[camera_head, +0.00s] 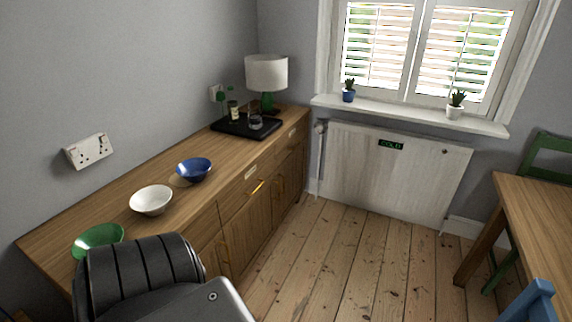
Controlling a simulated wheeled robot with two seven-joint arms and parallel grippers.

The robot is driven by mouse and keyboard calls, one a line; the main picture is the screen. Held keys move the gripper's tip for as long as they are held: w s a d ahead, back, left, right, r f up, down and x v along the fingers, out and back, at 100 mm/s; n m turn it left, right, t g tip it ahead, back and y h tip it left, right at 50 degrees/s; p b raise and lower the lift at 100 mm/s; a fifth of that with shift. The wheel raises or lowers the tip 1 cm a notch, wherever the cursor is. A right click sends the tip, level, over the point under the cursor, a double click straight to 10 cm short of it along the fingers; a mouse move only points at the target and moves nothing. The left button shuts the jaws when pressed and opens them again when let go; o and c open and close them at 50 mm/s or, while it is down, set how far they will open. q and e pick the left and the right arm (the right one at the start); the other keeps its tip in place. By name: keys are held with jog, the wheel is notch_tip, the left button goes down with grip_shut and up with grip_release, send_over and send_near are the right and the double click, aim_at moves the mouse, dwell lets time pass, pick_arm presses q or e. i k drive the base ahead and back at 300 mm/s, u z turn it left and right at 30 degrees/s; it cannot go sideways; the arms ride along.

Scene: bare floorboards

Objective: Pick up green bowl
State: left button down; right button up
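The green bowl (97,239) sits upright on the near left end of the wooden sideboard (135,189). Its lower right part is hidden behind a dark ribbed part of my own arm, which fills the bottom left of the head view. A white bowl (151,200) and a blue bowl (194,170) stand farther along the same top, in a row with the green one. Neither gripper's fingers show in this view.
A black tray (229,131) with bottles and a glass (255,122) stands at the sideboard's far end, by a lamp (266,75). Free floorboards (340,262) lie right of the sideboard. A wooden table (545,210), a green chair and a blue chair (533,303) stand at the right.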

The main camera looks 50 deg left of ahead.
aim_at(105, 234)
jog(key=u, duration=1)
jog(key=i, duration=1.75)
jog(key=u, duration=3.7)
